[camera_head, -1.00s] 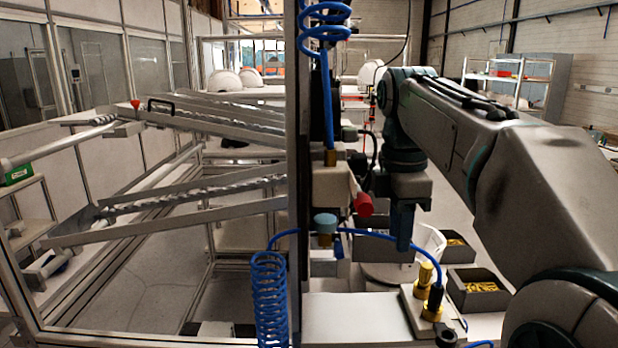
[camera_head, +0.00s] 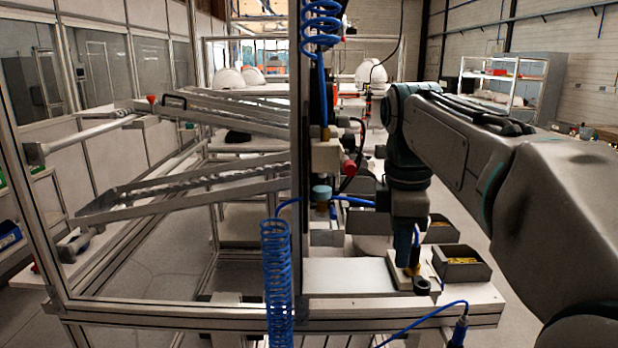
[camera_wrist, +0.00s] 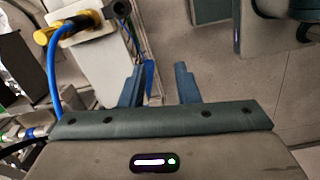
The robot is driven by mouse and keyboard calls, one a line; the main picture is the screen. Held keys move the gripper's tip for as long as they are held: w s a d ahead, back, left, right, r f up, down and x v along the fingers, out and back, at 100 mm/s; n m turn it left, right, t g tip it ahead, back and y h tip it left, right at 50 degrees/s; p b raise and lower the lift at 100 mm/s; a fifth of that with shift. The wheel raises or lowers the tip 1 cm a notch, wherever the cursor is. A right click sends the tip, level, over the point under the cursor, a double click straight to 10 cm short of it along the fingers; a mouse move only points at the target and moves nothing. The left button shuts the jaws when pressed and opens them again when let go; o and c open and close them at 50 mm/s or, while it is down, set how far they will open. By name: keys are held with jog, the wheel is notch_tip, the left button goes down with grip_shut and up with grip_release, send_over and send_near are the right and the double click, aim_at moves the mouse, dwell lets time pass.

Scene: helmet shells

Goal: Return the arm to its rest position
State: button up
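My gripper (camera_head: 407,262) hangs pointing down from my raised arm at the right of the head view.
A bench (camera_head: 345,277) with an aluminium frame stands in front. A blue coiled hose (camera_head: 276,265) hangs on its post. A dark bin (camera_head: 462,270) of yellow parts sits at right. White helmet shells (camera_head: 228,80) stand farther back. Yellow fitting (camera_wrist: 82,24) lies near my fingers.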

jog(key=s+f+m+t, duration=0.1)
jog(key=s+f+m, duration=0.5)
jog(key=f+m, duration=0.2)
jog(key=s+f+m+t, duration=0.2)
jog(key=s+f+m, duration=0.5)
jog(key=f, duration=0.3)
jog(key=shift+s+d+f+m, duration=0.2)
jog(key=shift+s+f+m, duration=0.1)
jog(key=shift+m, duration=0.2)
